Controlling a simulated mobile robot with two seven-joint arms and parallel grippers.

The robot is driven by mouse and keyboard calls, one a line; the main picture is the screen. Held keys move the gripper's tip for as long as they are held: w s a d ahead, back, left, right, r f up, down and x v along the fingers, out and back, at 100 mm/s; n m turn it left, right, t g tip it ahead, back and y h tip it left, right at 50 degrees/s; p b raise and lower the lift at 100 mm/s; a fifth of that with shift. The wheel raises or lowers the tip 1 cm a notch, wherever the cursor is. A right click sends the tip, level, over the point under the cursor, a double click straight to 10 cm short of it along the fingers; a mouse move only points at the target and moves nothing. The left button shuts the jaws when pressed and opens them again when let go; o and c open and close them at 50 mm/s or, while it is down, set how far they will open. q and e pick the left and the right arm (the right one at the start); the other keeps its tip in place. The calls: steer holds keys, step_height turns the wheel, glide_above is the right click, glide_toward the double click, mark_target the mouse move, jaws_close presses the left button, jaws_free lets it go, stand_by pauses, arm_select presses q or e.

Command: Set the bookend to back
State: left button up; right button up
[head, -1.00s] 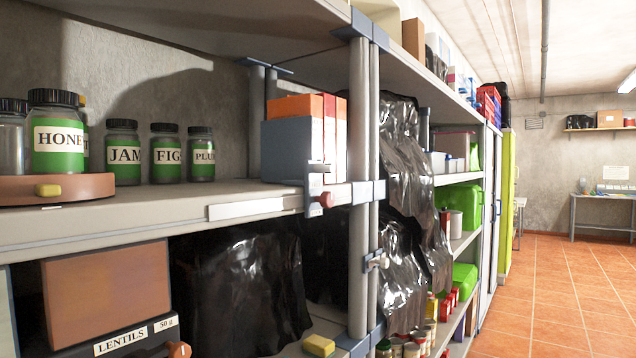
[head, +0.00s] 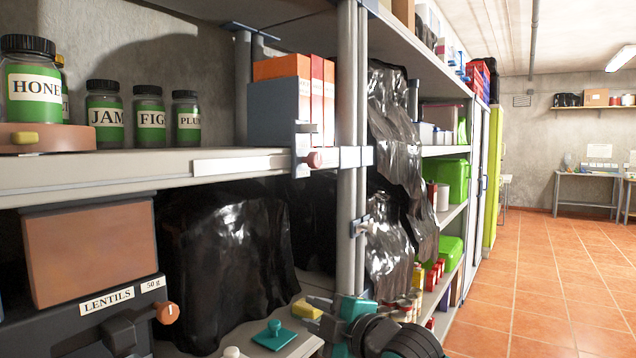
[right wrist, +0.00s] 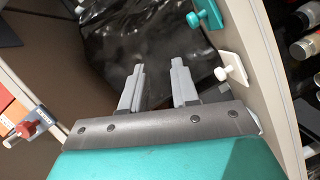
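What looks like the bookend, a grey upright bracket with a red knob (head: 303,150), sits at the upper shelf's front edge. It stands against a row of orange, red and blue-grey books or boxes (head: 275,112). A similar red-knobbed bracket (right wrist: 30,125) shows at the left of the right wrist view, beside orange objects. My right gripper (head: 316,308) is low at the lower shelf's front edge, below the bracket and apart from it. In the right wrist view its fingers (right wrist: 158,90) are apart with nothing between them. My left gripper is out of view.
Labelled jars (head: 148,115) stand left on the upper shelf. Below are a lentils bin (head: 110,300), black plastic sheeting (head: 225,260), a yellow block (head: 306,310) and a teal knobbed piece (head: 274,335). A shelf post (head: 347,200) rises right of the bracket. The right-hand floor is clear.

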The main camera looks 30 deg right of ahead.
step_height(320, 180, up, 14)
steer(key=s+d+n+t, duration=0.1)
steer(key=d+n+t, duration=0.1)
steer(key=n, duration=0.3)
steer(key=n+t+b, duration=0.1)
steer(key=n+t, duration=0.1)
steer(key=n, duration=0.3)
glide_toward(319, 131)
steer(key=p+x, duration=0.2)
steer(key=x, duration=0.6)
steer(key=shift+w+r, duration=0.2)
steer(key=shift+w, duration=0.05)
steer(key=shift+p+x, duration=0.3)
steer(key=shift+x, duration=0.55)
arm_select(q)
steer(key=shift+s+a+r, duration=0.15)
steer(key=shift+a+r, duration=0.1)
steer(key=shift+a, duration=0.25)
arm_select(e)
steer(key=shift+h, duration=0.4)
steer(key=shift+f, duration=0.1)
jaws_close()
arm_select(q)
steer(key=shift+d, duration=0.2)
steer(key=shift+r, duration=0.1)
